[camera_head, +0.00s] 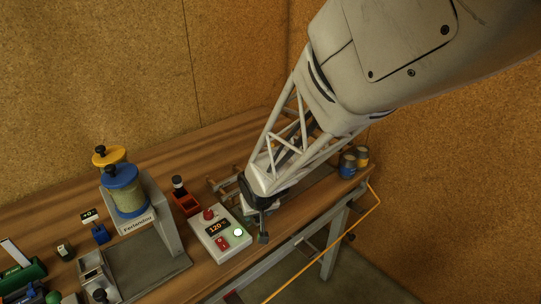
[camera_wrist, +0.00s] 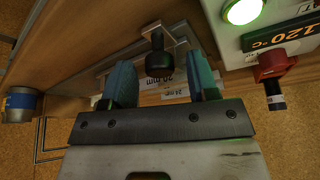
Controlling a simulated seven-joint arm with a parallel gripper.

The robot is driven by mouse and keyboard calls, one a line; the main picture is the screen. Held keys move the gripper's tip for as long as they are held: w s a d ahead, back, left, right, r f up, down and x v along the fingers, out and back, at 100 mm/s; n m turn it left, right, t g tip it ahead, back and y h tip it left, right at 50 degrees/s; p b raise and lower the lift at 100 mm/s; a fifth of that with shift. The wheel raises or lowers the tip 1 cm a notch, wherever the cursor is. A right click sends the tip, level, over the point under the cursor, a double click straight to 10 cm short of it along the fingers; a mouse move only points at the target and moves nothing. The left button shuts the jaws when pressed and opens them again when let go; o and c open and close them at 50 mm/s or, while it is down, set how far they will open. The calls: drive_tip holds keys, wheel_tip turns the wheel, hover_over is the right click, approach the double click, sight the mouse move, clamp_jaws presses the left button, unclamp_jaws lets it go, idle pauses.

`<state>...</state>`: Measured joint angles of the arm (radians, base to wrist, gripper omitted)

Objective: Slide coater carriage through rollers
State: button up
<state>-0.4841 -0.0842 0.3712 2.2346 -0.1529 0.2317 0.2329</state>
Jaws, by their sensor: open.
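My gripper (camera_head: 262,226) hangs low over the bench near its front edge, just right of the control box. In the wrist view its two teal fingers (camera_wrist: 161,70) are apart. A black round knob (camera_wrist: 158,60) on a pale metal bracket shows between them in the picture, with no visible contact. This may be the carriage handle. Labels reading 20 mm and 24 mm (camera_wrist: 175,93) show behind the fingers. A metal and wood frame (camera_head: 222,187), perhaps the coater, is largely hidden behind my gripper in the head view. I cannot make out the rollers.
The control box (camera_head: 218,236) has a lit green button, red knobs and a 120°C display. A red block (camera_head: 186,204) stands left of the frame. A blue-lidded jar (camera_head: 125,190) is further left. Tins (camera_head: 348,165) stand at the right end. An orange cable (camera_head: 345,225) hangs in front.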

drive_tip(key=shift+f, duration=0.15)
drive_tip(key=shift+c, duration=0.5)
clamp_jaws()
drive_tip(key=shift+w, duration=0.1)
drive_tip(key=w+d, duration=1.5)
drive_tip(key=shift+w+d, duration=0.2)
drive_tip(key=shift+d, duration=0.05)
drive_tip(key=shift+o, duration=0.5)
unclamp_jaws()
